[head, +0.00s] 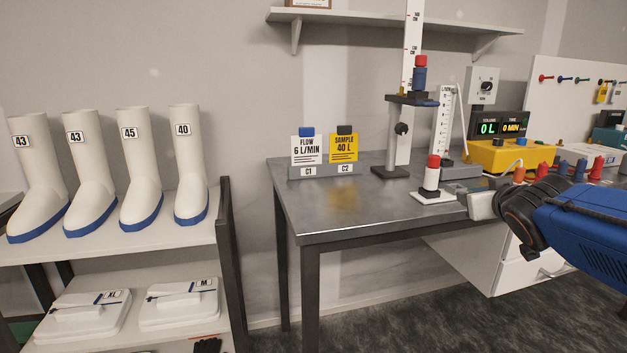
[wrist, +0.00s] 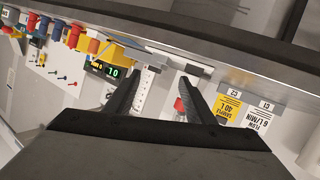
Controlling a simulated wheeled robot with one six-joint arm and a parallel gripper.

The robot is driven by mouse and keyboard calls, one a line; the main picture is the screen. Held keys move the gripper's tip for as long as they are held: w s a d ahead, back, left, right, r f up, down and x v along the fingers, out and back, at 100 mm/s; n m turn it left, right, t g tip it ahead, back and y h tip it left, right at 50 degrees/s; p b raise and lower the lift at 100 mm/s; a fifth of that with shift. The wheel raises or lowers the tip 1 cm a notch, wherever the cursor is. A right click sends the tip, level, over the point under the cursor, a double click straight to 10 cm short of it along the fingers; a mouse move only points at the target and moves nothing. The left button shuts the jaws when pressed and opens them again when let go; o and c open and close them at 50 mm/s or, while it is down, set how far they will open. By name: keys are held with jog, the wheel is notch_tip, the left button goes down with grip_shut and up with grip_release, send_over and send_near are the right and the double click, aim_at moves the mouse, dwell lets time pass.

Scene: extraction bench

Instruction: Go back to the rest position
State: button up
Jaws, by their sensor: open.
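My gripper (wrist: 160,80) is open, with its two dark fingers apart and nothing held between them in the wrist view. In that view the bench scene appears rotated, and a red-topped piece (wrist: 179,104) shows beside the finger on the right, apparently beyond it. In the head view my blue and black arm reaches in from the right, over the front right part of the grey bench (head: 345,208). The fingers cannot be made out clearly there.
On the bench stand a red-capped white piece on a white base (head: 432,180), a tall stand (head: 397,150), a yellow unit (head: 495,155) and two sign cards (head: 325,150). A rack with white boots (head: 145,170) is at left. Floor shows between rack and bench.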

jog(key=s+a+f+g+y, duration=0.1)
jog(key=s+a+f+g, duration=0.3)
jog(key=s+f, duration=0.6)
jog(key=s+a+f+g+y, duration=0.2)
jog(key=s+a+f+g, duration=0.3)
jog(key=s+f, duration=0.5)
jog(key=s, duration=0.5)
jog(key=shift+s+f, duration=0.4)
